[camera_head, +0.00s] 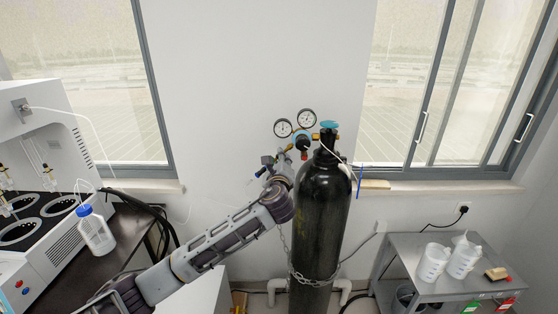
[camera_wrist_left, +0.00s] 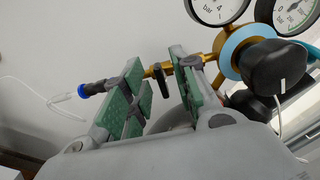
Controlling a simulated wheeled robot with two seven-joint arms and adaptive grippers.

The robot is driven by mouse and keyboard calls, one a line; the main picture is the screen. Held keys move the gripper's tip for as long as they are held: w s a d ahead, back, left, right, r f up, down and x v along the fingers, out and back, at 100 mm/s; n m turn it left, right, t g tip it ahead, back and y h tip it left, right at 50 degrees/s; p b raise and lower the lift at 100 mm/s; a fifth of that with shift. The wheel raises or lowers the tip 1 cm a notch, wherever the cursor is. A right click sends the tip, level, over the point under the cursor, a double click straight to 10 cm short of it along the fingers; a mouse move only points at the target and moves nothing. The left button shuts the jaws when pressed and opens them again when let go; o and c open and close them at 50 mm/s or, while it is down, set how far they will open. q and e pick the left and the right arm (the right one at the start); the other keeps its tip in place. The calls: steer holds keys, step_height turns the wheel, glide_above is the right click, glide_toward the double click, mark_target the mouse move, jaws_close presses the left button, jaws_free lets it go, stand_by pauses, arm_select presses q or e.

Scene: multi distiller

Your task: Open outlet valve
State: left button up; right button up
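The outlet valve is a small black lever (camera_wrist_left: 161,80) on a brass pipe of the regulator (camera_wrist_left: 237,45) in the left wrist view. The pipe ends in a black fitting with a blue ring (camera_wrist_left: 83,90). My left gripper (camera_wrist_left: 160,88) has its two green-padded fingers apart, one on each side of the lever. I see a gap between the lever and the pads. In the head view my left gripper (camera_head: 273,165) is at the regulator's outlet, left of the black gas cylinder (camera_head: 322,210); its fingers are small there. My right gripper is not in view.
Two gauges (camera_head: 295,126) and a black knob (camera_wrist_left: 277,67) sit close to the gripper. A chain (camera_head: 312,280) holds the cylinder. A distiller (camera_head: 40,190) with a bottle (camera_head: 95,230) stands left. A grey cart (camera_head: 440,290) with white containers stands right.

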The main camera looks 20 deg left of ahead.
arm_select(q)
jaws_close()
